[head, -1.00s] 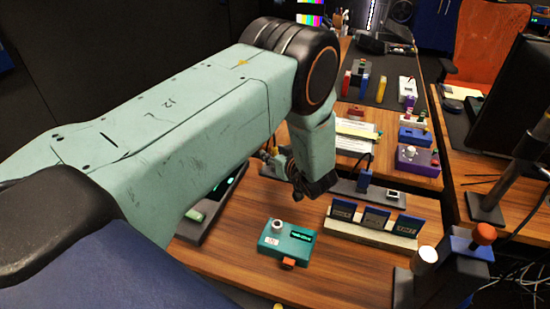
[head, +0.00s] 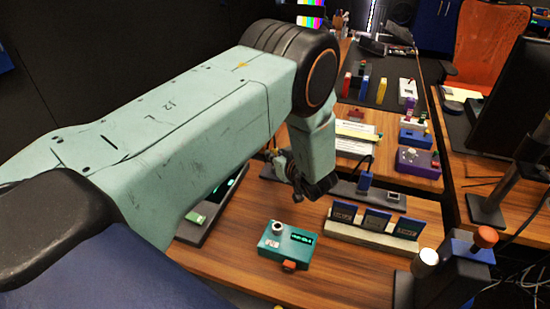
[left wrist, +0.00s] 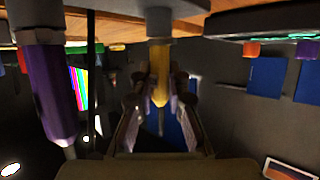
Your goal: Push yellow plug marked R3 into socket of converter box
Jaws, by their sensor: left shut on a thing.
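My left gripper (left wrist: 160,110) is shut on the yellow plug (left wrist: 159,88) in the left wrist view, one finger on each side. The plug's tapered end lies between the fingers. A pale metal cylinder (left wrist: 158,22) is in line with it at the picture's top, by the wooden surface; whether it is seated in anything cannot be told. No R3 mark is readable. In the head view my left forearm hides most of the gripper and the plug. I cannot tell which box is the converter box. My right gripper is out of view.
A purple plug (left wrist: 52,90) hangs close beside the gripper in the left wrist view. In the head view, a teal box (head: 288,242) stands on the wooden desk, left of a pale rack (head: 373,235) with several blue cards.

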